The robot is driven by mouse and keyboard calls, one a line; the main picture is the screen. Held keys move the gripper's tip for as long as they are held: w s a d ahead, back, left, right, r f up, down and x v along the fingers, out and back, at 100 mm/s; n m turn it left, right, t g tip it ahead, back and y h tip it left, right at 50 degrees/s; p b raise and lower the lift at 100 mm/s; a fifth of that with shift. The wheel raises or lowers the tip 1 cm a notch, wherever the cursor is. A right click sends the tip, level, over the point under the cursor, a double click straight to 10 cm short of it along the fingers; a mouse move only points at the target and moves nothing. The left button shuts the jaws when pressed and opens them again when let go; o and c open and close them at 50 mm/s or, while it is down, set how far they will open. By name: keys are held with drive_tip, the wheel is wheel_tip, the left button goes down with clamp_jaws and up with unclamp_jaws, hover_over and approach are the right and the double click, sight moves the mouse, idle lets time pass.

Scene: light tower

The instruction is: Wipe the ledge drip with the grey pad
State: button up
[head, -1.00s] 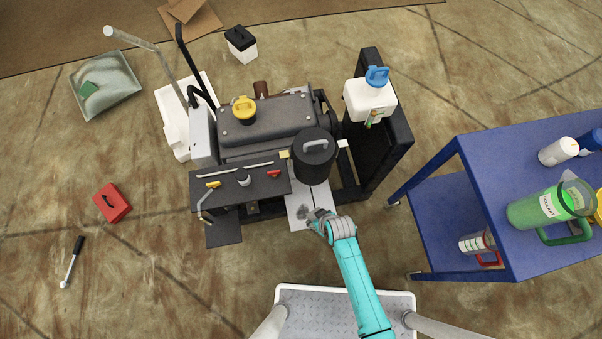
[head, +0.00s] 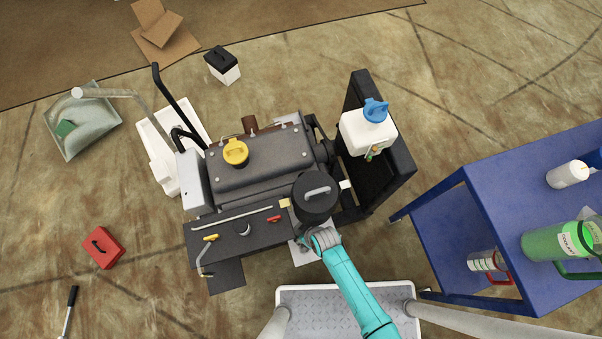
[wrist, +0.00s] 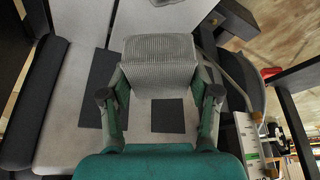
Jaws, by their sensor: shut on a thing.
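My gripper (head: 318,238) is at the front of the engine unit, just below the black round canister (head: 316,196) in the head view. In the wrist view my gripper (wrist: 160,92) is shut on a ribbed light grey pad (wrist: 160,60), with a finger on each side. Beyond and under the pad is a pale surface (wrist: 62,125) with dark square patches (wrist: 168,116). I cannot tell whether a patch is the drip or whether the pad touches the surface. The head view does not clearly show the pad or a drip.
A dark tool shelf (head: 232,240) lies left of my gripper. A white jug with a blue cap (head: 368,130) stands on the black frame at right. A blue cart (head: 480,200) is further right. A grey tread platform (head: 340,305) is in front.

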sight(306, 251)
drive_tip(key=shift+f, duration=2.95)
drive_tip(key=shift+f, duration=1)
drive_tip(key=shift+s+d+r, duration=0.1)
drive_tip(key=shift+s+d, duration=0.15)
drive_tip(key=shift+s, duration=0.65)
drive_tip(key=shift+s+d, duration=0.25)
drive_tip(key=shift+s, duration=0.6)
drive_tip(key=shift+s+d, duration=0.3)
drive_tip(key=shift+s, duration=0.6)
drive_tip(key=shift+s+d, duration=0.25)
drive_tip(key=shift+s, duration=0.65)
drive_tip(key=shift+w, duration=0.1)
drive_tip(key=shift+w+a, duration=0.35)
drive_tip(key=shift+w, duration=0.85)
drive_tip(key=shift+w+a, duration=0.35)
drive_tip(key=shift+w, duration=0.8)
drive_tip(key=shift+w+a, duration=0.35)
drive_tip(key=shift+w, duration=0.85)
drive_tip(key=shift+f, duration=0.2)
